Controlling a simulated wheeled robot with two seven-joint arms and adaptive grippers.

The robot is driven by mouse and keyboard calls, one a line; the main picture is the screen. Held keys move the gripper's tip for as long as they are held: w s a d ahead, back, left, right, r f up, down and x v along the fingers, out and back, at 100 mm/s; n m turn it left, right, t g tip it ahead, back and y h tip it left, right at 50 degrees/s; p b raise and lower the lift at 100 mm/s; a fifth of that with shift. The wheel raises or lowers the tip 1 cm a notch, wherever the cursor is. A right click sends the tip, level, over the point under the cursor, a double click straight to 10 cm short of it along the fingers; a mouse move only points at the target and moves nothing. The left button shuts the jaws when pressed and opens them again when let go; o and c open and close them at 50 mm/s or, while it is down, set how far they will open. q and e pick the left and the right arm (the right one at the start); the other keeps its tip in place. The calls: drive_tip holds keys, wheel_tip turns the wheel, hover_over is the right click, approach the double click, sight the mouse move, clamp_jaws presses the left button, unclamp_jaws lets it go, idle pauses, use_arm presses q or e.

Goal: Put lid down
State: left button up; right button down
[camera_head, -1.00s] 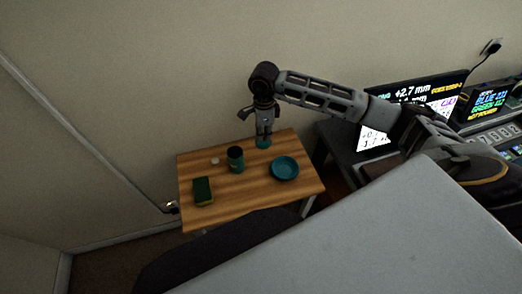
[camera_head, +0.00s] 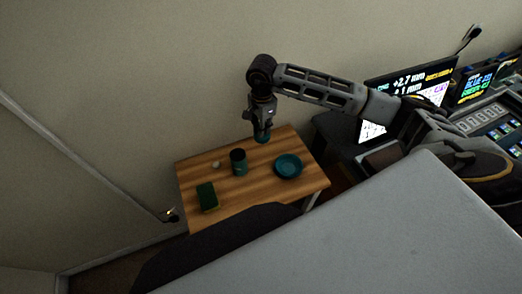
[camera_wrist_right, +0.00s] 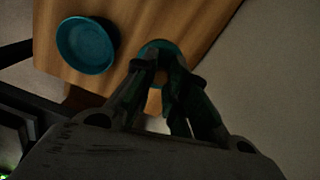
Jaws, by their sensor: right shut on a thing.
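My right gripper (camera_head: 262,129) is shut on a teal lid (camera_head: 262,139) at the back edge of the wooden table. The lid also shows between the fingertips in the right wrist view (camera_wrist_right: 158,45), partly hidden by the fingers. I cannot tell whether the lid touches the tabletop. A dark-topped teal jar (camera_head: 239,162) stands upright on the table, in front of and left of the lid, apart from it. My left gripper is not in view.
The wooden table (camera_head: 250,187) also holds a teal bowl (camera_head: 288,166) at right, a green and yellow sponge (camera_head: 207,197) at front left and a small pale round thing (camera_head: 216,164) left of the jar. A wall stands behind. Screens (camera_head: 410,85) stand at right.

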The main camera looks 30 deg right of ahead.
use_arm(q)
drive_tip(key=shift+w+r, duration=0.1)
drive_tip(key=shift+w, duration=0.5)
use_arm(e)
drive_tip(key=shift+w+a+n, duration=0.1)
drive_tip(key=shift+n, duration=0.9)
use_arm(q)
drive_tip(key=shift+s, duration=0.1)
use_arm(e)
drive_tip(key=shift+f, duration=0.15)
wheel_tip(320, 180, down, 5)
drive_tip(key=shift+r+p, duration=0.1)
drive_tip(key=shift+p, duration=0.25)
drive_tip(key=shift+f, duration=0.55)
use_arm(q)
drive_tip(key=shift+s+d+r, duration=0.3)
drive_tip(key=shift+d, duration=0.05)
use_arm(e)
drive_tip(key=shift+f, duration=1.75)
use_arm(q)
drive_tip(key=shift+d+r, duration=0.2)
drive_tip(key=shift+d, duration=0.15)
use_arm(e)
drive_tip(key=shift+f, duration=0.15)
